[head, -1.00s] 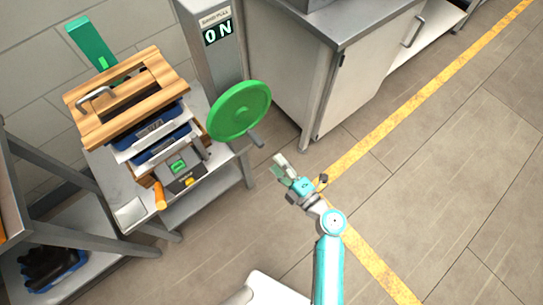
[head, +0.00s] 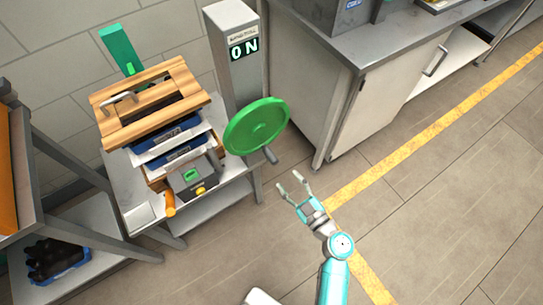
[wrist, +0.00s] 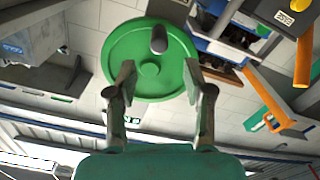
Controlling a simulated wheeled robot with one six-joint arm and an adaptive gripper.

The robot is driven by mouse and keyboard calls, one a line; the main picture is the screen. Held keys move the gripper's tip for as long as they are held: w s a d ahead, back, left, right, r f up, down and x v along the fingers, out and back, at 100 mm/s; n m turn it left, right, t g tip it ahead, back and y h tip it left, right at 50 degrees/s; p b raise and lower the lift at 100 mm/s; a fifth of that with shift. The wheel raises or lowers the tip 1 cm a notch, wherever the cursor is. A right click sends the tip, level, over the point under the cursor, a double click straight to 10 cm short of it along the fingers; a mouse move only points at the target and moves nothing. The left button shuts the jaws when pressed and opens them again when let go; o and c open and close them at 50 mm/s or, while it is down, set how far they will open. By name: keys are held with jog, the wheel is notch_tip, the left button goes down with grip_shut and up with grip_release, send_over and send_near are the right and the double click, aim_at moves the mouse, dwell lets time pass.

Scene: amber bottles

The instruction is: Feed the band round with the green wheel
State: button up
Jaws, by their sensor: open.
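The green wheel (head: 256,125) is a round disc on the right side of the machine in the head view, with a dark crank handle (head: 270,156) sticking out low on its face. In the wrist view the green wheel (wrist: 148,62) fills the upper middle, and its handle (wrist: 159,40) shows as a dark knob above the hub. My gripper (head: 290,184) is open and empty, below and right of the wheel, apart from the handle. In the wrist view its two fingers (wrist: 163,90) stand apart, with the wheel beyond them. I cannot make out the band.
The machine's wooden top frame (head: 152,102) sits over blue and white layers on a metal stand. A grey post with an "ON" display (head: 243,50) stands behind the wheel.

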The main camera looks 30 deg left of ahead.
aim_at(270, 156)
jog(key=w+a+m, duration=0.1)
jog(key=a, duration=0.2)
jog(key=w+a+m, duration=0.2)
jog(key=a, duration=0.2)
jog(key=w+a+m, duration=0.1)
jog(key=a+m, duration=0.1)
jog(key=a, duration=0.1)
jog(key=shift+w+a, duration=0.2)
dwell(0.3)
grip_shut()
